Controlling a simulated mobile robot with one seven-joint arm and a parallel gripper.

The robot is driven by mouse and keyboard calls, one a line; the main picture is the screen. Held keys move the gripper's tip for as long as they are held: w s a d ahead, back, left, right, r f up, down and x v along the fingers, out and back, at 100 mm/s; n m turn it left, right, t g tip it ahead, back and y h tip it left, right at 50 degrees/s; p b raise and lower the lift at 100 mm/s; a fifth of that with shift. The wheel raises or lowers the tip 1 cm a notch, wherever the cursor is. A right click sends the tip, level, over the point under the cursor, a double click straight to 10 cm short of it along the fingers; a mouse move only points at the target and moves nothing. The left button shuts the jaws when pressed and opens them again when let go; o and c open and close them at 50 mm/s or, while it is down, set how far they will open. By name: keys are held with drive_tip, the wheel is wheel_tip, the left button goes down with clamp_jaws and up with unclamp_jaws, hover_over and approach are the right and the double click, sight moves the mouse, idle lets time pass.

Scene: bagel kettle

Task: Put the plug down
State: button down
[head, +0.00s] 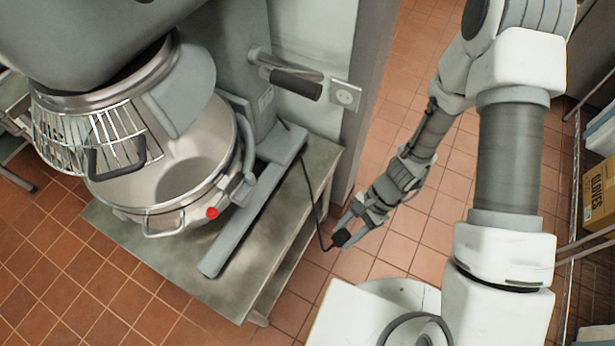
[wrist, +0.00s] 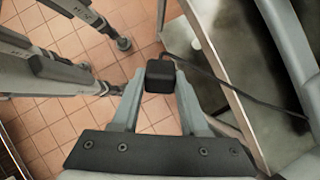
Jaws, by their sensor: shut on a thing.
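A small black plug (head: 340,238) with a dark cord (head: 314,195) is between the fingers of my gripper (head: 349,226). In the wrist view the plug (wrist: 160,75) is a black block between the two fingertips of my gripper (wrist: 159,82), which is shut on it. The cord runs from the plug up to the large grey mixer (head: 240,60). The plug is held in the air to the right of the metal table (head: 150,252), over the tiled floor. The wall socket (head: 345,95) is empty.
The mixer, with a steel bowl (head: 185,160) and wire guard (head: 85,138), stands on the metal table. A strip of tabletop along its front and right is bare. A shelf with a yellow gloves box (head: 598,195) is at the far right.

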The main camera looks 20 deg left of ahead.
drive_tip(key=s+a+r+m+y+b, duration=0.1)
drive_tip(key=a+m+y+b, duration=0.2)
drive_tip(key=a+m+y, duration=0.55)
drive_tip(key=m+t+y+b, duration=0.3)
drive_tip(key=t+y+b, duration=0.1)
drive_tip(key=t+b, duration=0.25)
hover_over(311, 177)
wheel_tip(311, 177, down, 5)
drive_tip(key=shift+a+f, duration=0.15)
drive_tip(key=shift+f+b, duration=0.45)
drive_tip(key=shift+f, duration=1.45)
drive_tip(key=shift+f, duration=0.15)
drive_tip(key=shift+c, duration=2.1)
unclamp_jaws()
